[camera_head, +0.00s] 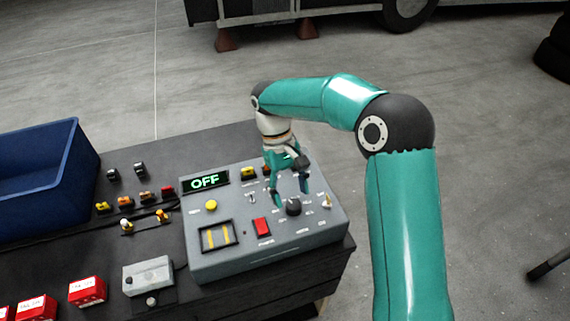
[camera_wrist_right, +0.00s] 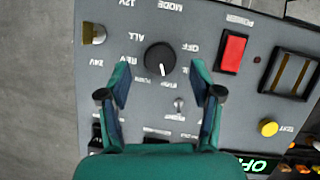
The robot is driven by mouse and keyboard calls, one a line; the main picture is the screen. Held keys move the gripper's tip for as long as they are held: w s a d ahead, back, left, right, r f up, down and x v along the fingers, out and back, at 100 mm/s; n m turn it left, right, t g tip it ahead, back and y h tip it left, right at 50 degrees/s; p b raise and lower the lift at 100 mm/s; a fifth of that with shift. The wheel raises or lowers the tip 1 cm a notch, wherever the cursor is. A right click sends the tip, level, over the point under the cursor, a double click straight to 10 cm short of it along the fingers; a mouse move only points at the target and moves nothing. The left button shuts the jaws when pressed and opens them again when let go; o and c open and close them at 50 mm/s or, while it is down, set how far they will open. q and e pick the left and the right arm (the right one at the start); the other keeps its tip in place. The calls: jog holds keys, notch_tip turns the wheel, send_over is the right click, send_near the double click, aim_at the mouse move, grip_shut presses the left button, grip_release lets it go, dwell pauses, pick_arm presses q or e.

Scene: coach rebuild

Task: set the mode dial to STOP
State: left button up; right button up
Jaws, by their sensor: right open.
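The mode dial (camera_head: 293,207) is a round black knob on the sloped face of a grey control box (camera_head: 219,260). In the right wrist view the dial (camera_wrist_right: 160,58) sits among upside-down white labels, with OFF, ALL and REV legible around it. The green display (camera_head: 205,181) reads OFF. My right gripper (camera_head: 290,194) is open above the dial. In the wrist view its fingertips (camera_wrist_right: 160,80) are either side of the dial, a little below it in the picture, with no visible contact. My left gripper is out of view.
A red rocker switch (camera_head: 262,227), a yellow button (camera_head: 211,205) and small toggles (camera_head: 327,201) share the panel. A blue bin (camera_head: 45,165), red boxes (camera_head: 87,291) and a small grey box (camera_head: 147,275) stand on the dark bench to the left. Open floor lies beyond.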

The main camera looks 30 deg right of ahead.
jog(key=v, duration=0.9)
jog(key=shift+w+r, duration=0.1)
jog(key=shift+r, duration=0.05)
